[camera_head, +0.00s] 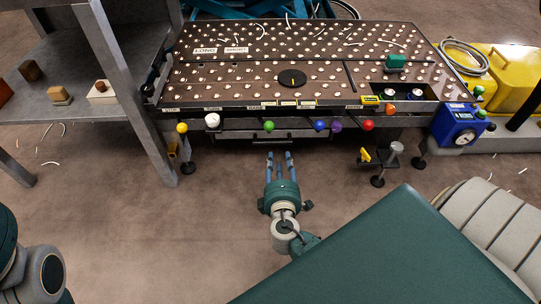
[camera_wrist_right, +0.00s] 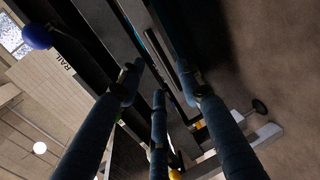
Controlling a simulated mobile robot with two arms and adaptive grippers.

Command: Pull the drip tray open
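The drip tray (camera_head: 236,134) is a dark, shallow front under the near edge of the bead-studded table, and looks shut. A thin bar handle (camera_head: 262,141) runs along its front. My right gripper (camera_head: 280,154) is just in front of the handle, fingers pointing at it. In the right wrist view its dark blue fingers (camera_wrist_right: 159,80) are spread apart with nothing between their tips. A thin bar, seemingly the handle (camera_wrist_right: 158,52), lies just beyond them; I see no clear contact. My left gripper is out of view; only part of that arm shows at lower left.
Coloured knobs, including a green one (camera_head: 269,126) and a blue one (camera_head: 319,126), line the table's front above the tray. A pedal stand (camera_head: 378,160) is to the right on the floor. A grey shelf post (camera_head: 135,90) stands left. The floor before the tray is clear.

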